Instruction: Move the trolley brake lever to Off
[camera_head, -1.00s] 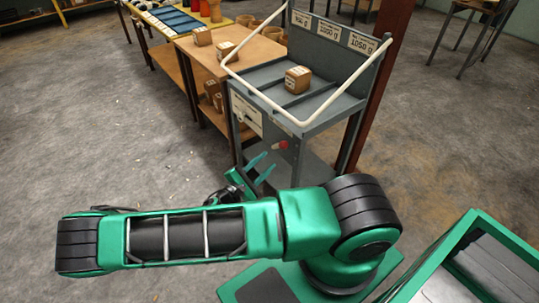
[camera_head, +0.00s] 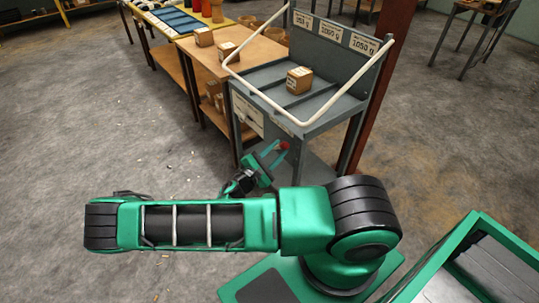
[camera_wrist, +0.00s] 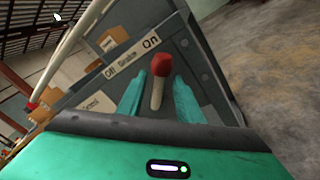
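The grey trolley (camera_head: 262,76) stands beside the wooden table, with a white rail around its top. Its brake lever (camera_wrist: 157,93) has a pale shaft and a red knob (camera_wrist: 160,65); the red knob also shows in the head view (camera_head: 284,146). The label (camera_wrist: 128,59) above reads Off, Brake, On from left to right. The knob is below the On end. My gripper (camera_wrist: 160,76) is open, with one finger on each side of the lever and visible gaps between.
A small brown box (camera_head: 299,80) sits on the trolley top. A wooden table (camera_head: 240,62) with more boxes stands to its left. A dark red post (camera_head: 380,90) rises at its right.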

